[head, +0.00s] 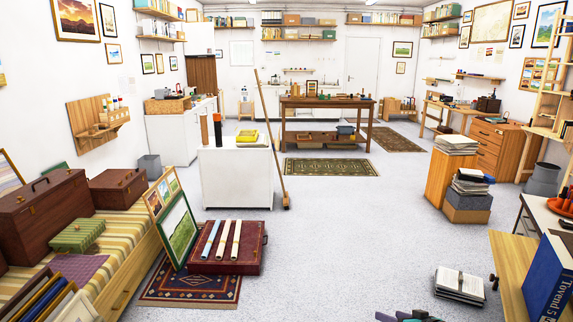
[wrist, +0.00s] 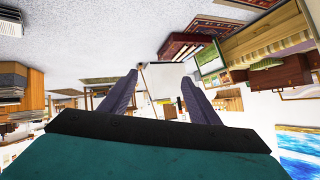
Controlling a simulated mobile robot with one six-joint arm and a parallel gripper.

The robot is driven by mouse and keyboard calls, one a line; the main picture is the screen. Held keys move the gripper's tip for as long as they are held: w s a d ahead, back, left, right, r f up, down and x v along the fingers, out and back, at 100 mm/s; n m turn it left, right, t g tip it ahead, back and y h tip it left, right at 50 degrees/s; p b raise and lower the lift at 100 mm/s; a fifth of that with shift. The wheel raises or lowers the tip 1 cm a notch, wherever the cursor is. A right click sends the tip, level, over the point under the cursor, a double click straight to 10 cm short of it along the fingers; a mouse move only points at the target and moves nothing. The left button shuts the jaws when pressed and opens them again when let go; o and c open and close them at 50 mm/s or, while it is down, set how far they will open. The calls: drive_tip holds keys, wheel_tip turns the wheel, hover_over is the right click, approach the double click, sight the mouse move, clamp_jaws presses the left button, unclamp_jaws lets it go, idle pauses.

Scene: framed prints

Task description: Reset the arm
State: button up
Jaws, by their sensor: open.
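My gripper (wrist: 159,79) shows in the wrist view with its two dark fingers spread apart and nothing between them. The wrist view is upside down, with the floor at the top. In the head view only a small part of my gripper (head: 410,316) shows at the bottom edge, right of the middle. The rest of my arm is hidden below the frame. My gripper touches nothing that I can see.
A paper stack (head: 460,285) lies on the floor to the right, near a wooden table (head: 512,275) with a blue book (head: 549,280). A dark red case (head: 250,262) with rolled prints lies left. A white cabinet (head: 236,185) stands ahead. The middle floor is clear.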

drive_tip(key=s+a+f+n+g+y+p, duration=0.1)
drive_tip(key=s+a+f+g, duration=0.4)
drive_tip(key=s+a+f, duration=0.5)
drive_tip(key=s+a+f+n+g, duration=0.2)
drive_tip(key=s+a+f+g, duration=0.35)
drive_tip(key=a+f, duration=0.8)
drive_tip(key=s+a+f+g+h, duration=0.1)
drive_tip(key=s+f, duration=0.2)
drive_tip(key=s, duration=0.4)
drive_tip(key=s+a+f+g, duration=0.1)
drive_tip(key=s+f+g, duration=0.15)
drive_tip(key=s, duration=0.45)
drive_tip(key=s+d+f+m+g+h, duration=0.1)
drive_tip(key=s+d+m+g+h, duration=0.1)
drive_tip(key=s+d, duration=0.5)
drive_tip(key=shift+s+d+f+m+h+p, duration=0.3)
drive_tip(key=shift+s+m+h, duration=0.2)
drive_tip(key=shift+m+h, duration=0.55)
